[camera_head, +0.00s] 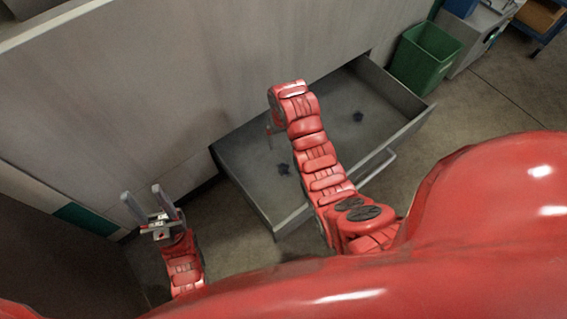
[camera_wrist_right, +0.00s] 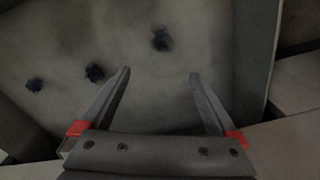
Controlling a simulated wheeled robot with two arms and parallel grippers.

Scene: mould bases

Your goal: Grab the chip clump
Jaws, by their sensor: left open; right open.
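Dark chip clumps lie on the drawer floor. In the head view, one clump (camera_head: 284,169) is left of my right arm and another clump (camera_head: 358,116) is right of it. In the right wrist view, three clumps show: one at the left (camera_wrist_right: 34,84), one left of the fingers (camera_wrist_right: 95,72) and one ahead, between and beyond the fingertips (camera_wrist_right: 161,39). My right gripper (camera_wrist_right: 160,73) is open and empty, above the drawer; the arm mostly hides it in the head view. My left gripper (camera_head: 141,191) is open and empty, outside the drawer at the left.
The pulled-out grey drawer (camera_head: 238,184) has raised walls and a front handle (camera_head: 377,170). A tall grey cabinet face (camera_head: 150,90) stands behind it. A green bin (camera_head: 424,58) stands to the right. The floor at the right is clear.

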